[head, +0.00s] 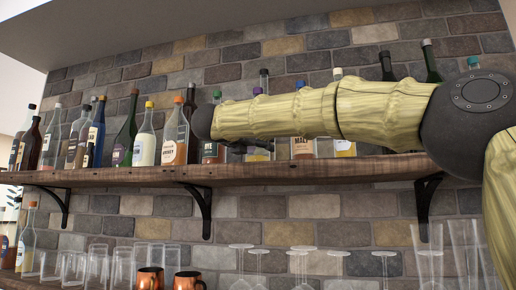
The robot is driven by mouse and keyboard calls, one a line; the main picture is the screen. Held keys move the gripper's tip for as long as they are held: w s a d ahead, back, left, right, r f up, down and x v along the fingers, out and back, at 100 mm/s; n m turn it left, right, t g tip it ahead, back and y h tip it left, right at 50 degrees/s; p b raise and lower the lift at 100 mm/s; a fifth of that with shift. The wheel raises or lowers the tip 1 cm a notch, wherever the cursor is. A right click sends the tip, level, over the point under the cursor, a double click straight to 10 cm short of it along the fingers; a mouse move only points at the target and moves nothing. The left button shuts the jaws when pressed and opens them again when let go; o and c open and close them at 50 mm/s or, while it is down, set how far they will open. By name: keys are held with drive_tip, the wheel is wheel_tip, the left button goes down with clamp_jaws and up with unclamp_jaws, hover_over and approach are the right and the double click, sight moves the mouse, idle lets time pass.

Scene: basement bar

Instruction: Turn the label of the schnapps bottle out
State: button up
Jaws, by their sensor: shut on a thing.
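My gripper (250,148) is small and dark, below my wrist and over the shelf, partly hidden by my arm. It is shut on a bottle (258,156) that stands among the others on the shelf. I take this for the schnapps bottle, but no readable label shows on it. Its middle is covered by my gripper and arm.
The wooden shelf (120,179) carries a crowded row of bottles; a rye bottle (213,153) stands close left and a malt bottle (303,147) right. Black brackets (205,207) hold the shelf. Below are stemmed glasses, tumblers and copper mugs (150,280). A brick wall (230,60) is behind.

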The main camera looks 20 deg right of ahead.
drive_tip(key=shift+f+n+t+y+b, duration=0.15)
drive_tip(key=shift+n+t+y+b, duration=1.25)
drive_tip(key=shift+t+y, duration=0.15)
drive_tip(key=shift+d+y, duration=0.1)
drive_tip(key=shift+y, duration=0.25)
drive_tip(key=shift+n+t+y+b, duration=0.45)
drive_tip(key=shift+n+t+y, duration=0.4)
drive_tip(key=shift+n+y, duration=0.55)
drive_tip(key=o, duration=0.8)
drive_tip(key=b+v, duration=0.6)
drive_tip(key=v, duration=0.6)
